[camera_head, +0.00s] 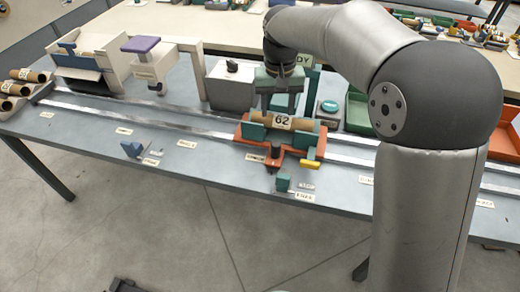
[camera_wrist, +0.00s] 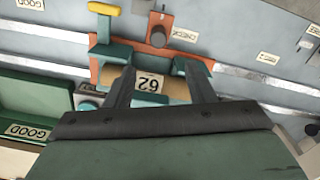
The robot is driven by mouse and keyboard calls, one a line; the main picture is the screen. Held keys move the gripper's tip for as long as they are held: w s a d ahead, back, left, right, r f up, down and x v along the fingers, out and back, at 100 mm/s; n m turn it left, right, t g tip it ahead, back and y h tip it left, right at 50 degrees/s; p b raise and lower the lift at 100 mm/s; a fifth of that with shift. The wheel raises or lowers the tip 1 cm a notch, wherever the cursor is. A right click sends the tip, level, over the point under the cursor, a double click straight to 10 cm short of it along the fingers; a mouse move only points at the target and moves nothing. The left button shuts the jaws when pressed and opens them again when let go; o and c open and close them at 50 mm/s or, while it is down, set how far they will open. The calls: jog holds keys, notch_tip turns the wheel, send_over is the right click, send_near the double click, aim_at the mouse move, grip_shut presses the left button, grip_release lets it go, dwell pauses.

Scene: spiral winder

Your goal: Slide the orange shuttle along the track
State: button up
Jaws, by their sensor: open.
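The orange shuttle (camera_head: 262,153) sits on the track's two metal rails (camera_head: 190,125), right of the middle of the table. It carries a brown tube (camera_head: 300,123) with a tag reading 62, held between teal blocks. A dark knob (camera_head: 275,152) and a yellow handle (camera_head: 309,163) are on its front side. My gripper (camera_head: 283,110) is above the tube, pointing down. In the wrist view, its two fingers (camera_wrist: 162,84) are apart with the tube and tag (camera_wrist: 150,82) between them. The shuttle (camera_wrist: 182,47) also shows there. I cannot tell whether the fingers touch the tube.
A grey box (camera_head: 232,88) stands behind the rails, just left of my gripper. A white machine with a purple top (camera_head: 140,45) is further left. Brown tubes (camera_head: 20,88) lie at the left end. A green bin (camera_head: 358,115) is right. The rails left of the shuttle look clear.

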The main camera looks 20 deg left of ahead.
aim_at(276, 144)
notch_tip(276, 144, down, 16)
jog(key=shift+d+f+p, duration=0.15)
jog(key=shift+f+p, duration=0.1)
jog(key=shift+p, duration=0.15)
grip_shut()
